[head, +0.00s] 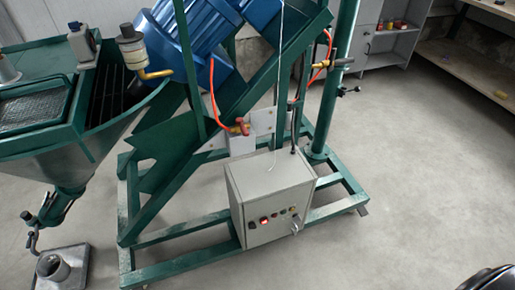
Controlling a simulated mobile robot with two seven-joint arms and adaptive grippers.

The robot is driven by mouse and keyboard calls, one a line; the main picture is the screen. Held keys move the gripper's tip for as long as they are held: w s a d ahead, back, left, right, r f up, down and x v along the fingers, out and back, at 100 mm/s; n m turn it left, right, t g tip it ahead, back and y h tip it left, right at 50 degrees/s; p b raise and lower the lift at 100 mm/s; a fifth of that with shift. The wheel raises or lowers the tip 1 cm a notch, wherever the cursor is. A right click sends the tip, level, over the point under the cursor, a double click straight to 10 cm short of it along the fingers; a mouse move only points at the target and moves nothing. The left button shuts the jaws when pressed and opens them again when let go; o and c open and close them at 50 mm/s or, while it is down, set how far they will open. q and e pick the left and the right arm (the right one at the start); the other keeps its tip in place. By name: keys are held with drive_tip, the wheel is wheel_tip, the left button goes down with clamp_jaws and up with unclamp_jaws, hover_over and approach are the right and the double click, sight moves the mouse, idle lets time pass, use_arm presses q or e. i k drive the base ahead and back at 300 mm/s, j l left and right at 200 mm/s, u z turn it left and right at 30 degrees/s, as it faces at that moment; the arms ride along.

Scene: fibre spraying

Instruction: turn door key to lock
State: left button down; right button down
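A light grey control box (262,178) stands on the green frame of the machine, in the middle of the head view. Its front panel carries a lit red switch (264,220) and several small buttons. A small pale metallic piece (294,228), which looks like the door key, sticks out at the right part of the front panel. It is too small to tell which way it is turned. The box door looks closed. Neither of my grippers shows in the view.
The green machine frame (180,238) surrounds the box, with a blue motor (190,40) above and a hopper (70,150) at left. A grey metal base (62,268) lies at lower left. Concrete floor (420,180) is clear at right. Shelves stand behind.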

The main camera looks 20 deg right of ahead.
sight(297, 218)
drive_tip(key=z, duration=0.75)
drive_tip(key=l, duration=0.35)
drive_tip(key=i+u, duration=0.05)
